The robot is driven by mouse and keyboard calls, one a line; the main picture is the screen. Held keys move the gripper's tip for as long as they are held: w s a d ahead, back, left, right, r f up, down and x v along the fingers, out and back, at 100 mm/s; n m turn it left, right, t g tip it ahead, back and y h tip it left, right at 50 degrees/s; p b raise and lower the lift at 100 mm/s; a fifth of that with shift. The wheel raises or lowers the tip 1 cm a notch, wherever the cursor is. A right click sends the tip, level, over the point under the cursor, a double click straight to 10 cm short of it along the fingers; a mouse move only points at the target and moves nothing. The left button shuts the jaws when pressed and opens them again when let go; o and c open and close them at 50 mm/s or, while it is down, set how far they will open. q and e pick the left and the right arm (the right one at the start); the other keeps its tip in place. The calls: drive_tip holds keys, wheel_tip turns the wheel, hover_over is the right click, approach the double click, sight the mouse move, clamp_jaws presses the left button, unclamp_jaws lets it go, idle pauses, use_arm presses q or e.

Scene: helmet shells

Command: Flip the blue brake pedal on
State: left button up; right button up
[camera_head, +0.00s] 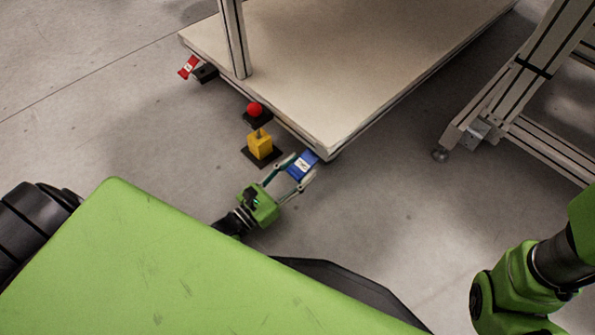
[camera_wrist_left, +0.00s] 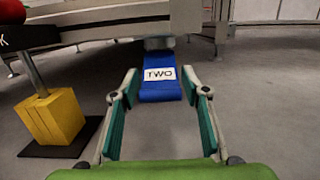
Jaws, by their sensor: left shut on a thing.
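The blue brake pedal (camera_head: 303,164) sticks out from under the near corner of the flat cart. In the left wrist view the pedal (camera_wrist_left: 160,91) carries a white label reading TWO and slopes down toward me. My right gripper is not in view; only part of my right arm shows at the lower right.
The cart platform (camera_head: 330,80) has a red pedal (camera_head: 187,67) at its far left corner. A metal frame (camera_head: 520,85) stands at right.

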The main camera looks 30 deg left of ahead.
use_arm(q)
drive_tip(key=shift+f, duration=0.1)
drive_tip(key=o, duration=1.6)
drive_tip(key=v, duration=0.7)
drive_tip(key=shift+s+a, duration=0.1)
drive_tip(key=shift+s, duration=0.2)
